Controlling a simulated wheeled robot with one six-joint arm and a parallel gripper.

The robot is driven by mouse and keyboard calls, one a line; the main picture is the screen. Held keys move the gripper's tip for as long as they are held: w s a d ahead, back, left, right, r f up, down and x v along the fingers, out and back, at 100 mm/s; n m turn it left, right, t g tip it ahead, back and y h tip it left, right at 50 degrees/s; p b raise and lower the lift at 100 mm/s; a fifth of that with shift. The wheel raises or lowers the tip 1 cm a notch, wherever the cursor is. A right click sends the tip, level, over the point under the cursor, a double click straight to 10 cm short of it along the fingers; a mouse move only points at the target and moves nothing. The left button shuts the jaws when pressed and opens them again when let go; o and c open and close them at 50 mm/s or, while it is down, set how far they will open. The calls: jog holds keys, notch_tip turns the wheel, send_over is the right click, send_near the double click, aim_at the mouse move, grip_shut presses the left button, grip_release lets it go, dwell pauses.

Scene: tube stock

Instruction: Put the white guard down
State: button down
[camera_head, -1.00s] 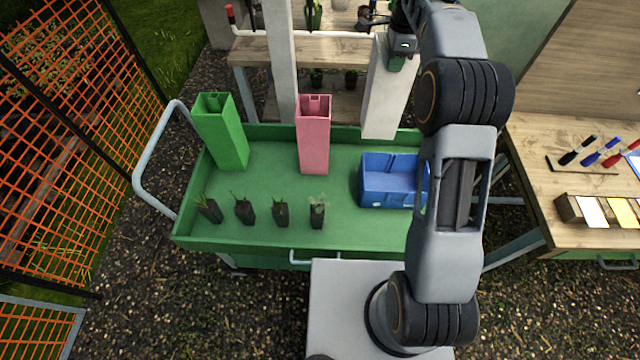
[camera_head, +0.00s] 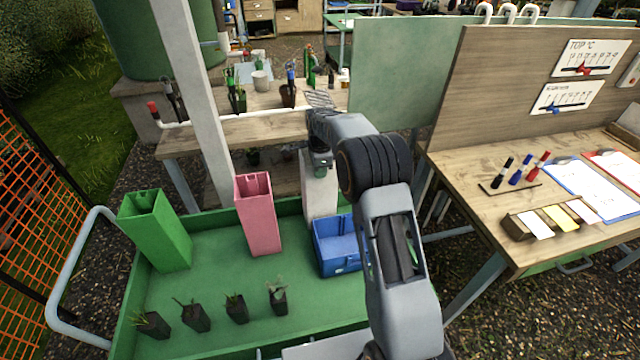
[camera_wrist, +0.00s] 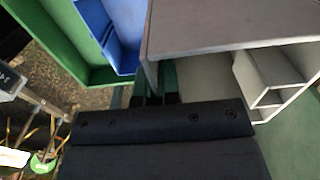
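The white guard (camera_head: 320,188) is a tall, square, hollow tube. In the head view it stands roughly upright by the back rim of the green tray (camera_head: 205,280), behind the blue crate (camera_head: 335,250). My gripper (camera_head: 320,158) is at its top end. In the wrist view, my gripper's fingers (camera_wrist: 156,88) are closed about one wall of the white guard (camera_wrist: 230,25), whose open end shows inner ribs. Its lower end is partly hidden by the crate, and I cannot tell whether it touches the tray.
A pink guard (camera_head: 258,215) and a green guard (camera_head: 157,232) stand in the tray. Several small potted seedlings (camera_head: 236,308) line its front. The tray's middle floor is bare. A wooden bench with pens (camera_head: 520,172) stands at right; a potting bench (camera_head: 270,125) stands behind.

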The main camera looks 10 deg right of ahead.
aim_at(320, 183)
jog(key=shift+f, duration=2.65)
jog(key=c, duration=1.3)
grip_release()
jog(key=shift+c, duration=0.2)
